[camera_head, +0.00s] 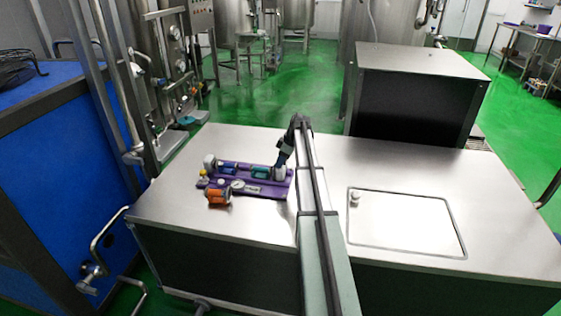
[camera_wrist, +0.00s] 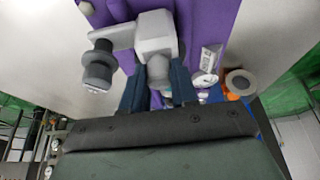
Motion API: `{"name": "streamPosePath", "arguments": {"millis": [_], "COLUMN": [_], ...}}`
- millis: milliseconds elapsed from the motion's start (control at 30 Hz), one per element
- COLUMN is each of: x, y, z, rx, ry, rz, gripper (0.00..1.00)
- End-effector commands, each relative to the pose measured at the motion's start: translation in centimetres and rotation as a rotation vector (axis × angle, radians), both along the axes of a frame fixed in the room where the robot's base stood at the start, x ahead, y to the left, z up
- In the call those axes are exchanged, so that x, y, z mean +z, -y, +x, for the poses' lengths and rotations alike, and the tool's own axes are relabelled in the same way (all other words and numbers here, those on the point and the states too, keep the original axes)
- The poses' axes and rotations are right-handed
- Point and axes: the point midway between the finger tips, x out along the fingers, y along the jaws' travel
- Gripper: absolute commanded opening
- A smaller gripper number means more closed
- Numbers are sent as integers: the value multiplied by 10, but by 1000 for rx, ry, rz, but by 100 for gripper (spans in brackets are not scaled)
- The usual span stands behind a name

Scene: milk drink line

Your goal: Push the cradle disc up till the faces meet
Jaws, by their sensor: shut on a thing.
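My gripper (camera_head: 281,163) reaches down to the right end of a purple board (camera_head: 243,191) on the steel table. In the wrist view its two dark blue fingers are shut on a grey rounded piece (camera_wrist: 159,68), which sits against a light grey block (camera_wrist: 155,32). A grey arm runs left from that block to a dark stepped knob (camera_wrist: 99,67). The block also shows in the head view as a pale shape (camera_head: 280,173) under my gripper. I cannot tell which part is the cradle disc, or whether any faces touch; the fingers hide the contact.
On the board are a teal cylinder (camera_head: 260,172), a blue cylinder (camera_head: 228,168), a pale block (camera_head: 210,161) and a round white gauge (camera_head: 237,185). An orange cylinder (camera_head: 217,197) lies at the front left. The steel top right of my arm is clear around a hatch (camera_head: 405,222).

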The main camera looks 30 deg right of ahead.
Motion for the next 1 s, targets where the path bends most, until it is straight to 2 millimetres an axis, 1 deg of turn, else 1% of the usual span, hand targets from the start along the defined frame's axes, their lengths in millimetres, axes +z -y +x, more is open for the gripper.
{"name": "streamPosePath", "arguments": {"millis": [33,67,467,633,800,867,1000], "x": [0,0,0,0,0,0,0], "y": [0,0,-2,-16,-42,-50,-58], "z": [0,0,2,17,44,52,58], "rx": [0,0,0,1,2,3,-1], "ry": [0,0,0,0,1,1,0], "rz": [0,0,0,0,-1,-1,0], "gripper": [3,0,0,0,0,0,0]}}
